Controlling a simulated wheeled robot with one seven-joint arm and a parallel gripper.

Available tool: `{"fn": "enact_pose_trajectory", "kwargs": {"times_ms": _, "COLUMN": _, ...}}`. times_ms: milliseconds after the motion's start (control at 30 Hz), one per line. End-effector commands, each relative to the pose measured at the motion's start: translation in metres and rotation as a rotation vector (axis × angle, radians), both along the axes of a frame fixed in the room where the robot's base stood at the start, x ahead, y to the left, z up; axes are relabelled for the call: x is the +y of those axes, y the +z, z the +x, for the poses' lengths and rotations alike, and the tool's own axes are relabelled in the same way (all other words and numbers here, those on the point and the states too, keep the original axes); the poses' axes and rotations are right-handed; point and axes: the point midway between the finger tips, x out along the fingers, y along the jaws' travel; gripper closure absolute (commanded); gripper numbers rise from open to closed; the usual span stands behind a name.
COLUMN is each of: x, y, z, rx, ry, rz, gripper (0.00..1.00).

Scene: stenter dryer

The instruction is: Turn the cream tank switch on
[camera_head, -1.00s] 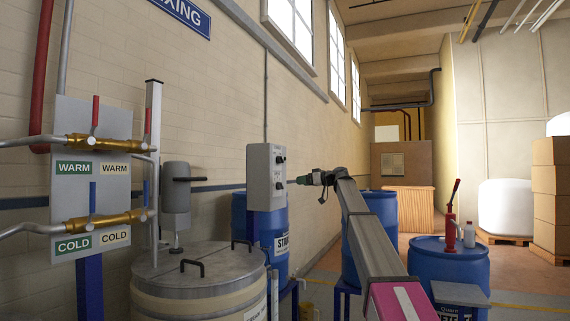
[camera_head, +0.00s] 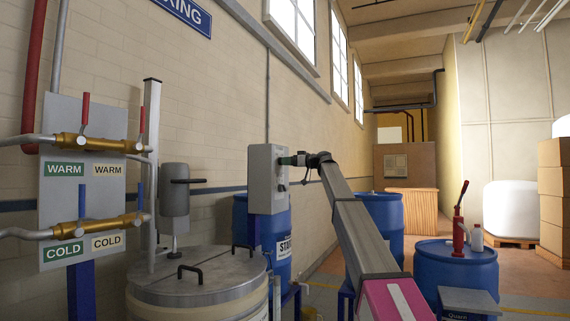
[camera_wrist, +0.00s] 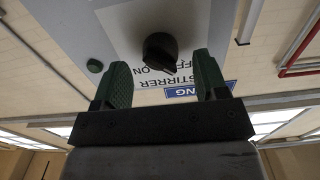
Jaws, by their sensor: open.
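A grey switch box (camera_head: 262,180) stands above the lidded cream tank (camera_head: 196,300) in the head view. My gripper (camera_head: 288,160) is at the upper part of the box's right-hand face, and hides the upper knob there. A lower dark knob (camera_head: 281,187) shows below it. In the wrist view, a black rotary knob (camera_wrist: 160,50) sits on a white plate with upside-down lettering, "STIRRER" and "OFF", "ON". My gripper (camera_wrist: 162,68) is open, its two green fingers on either side of the knob with gaps. A small green button (camera_wrist: 95,66) is to the left.
A grey stirrer motor (camera_head: 174,195) stands behind the tank lid. Warm and cold valves (camera_head: 90,143) are on a panel at left. Blue drums (camera_head: 383,215) stand behind and right of my arm; one at right (camera_head: 455,270) carries a red pump.

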Motion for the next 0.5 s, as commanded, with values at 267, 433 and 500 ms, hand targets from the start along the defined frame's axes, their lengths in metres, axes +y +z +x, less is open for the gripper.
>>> {"fn": "enact_pose_trajectory", "kwargs": {"times_ms": 267, "x": 0.021, "y": 0.0, "z": 0.008, "rx": 0.0, "ry": -0.001, "rz": -0.001, "gripper": 0.34}}
{"fn": "enact_pose_trajectory", "kwargs": {"times_ms": 433, "x": 0.021, "y": 0.0, "z": 0.008, "rx": 0.0, "ry": -0.001, "rz": -0.001, "gripper": 0.34}}
{"fn": "enact_pose_trajectory", "kwargs": {"times_ms": 500, "x": 0.021, "y": 0.0, "z": 0.008, "rx": 0.0, "ry": -0.001, "rz": -0.001, "gripper": 0.47}}
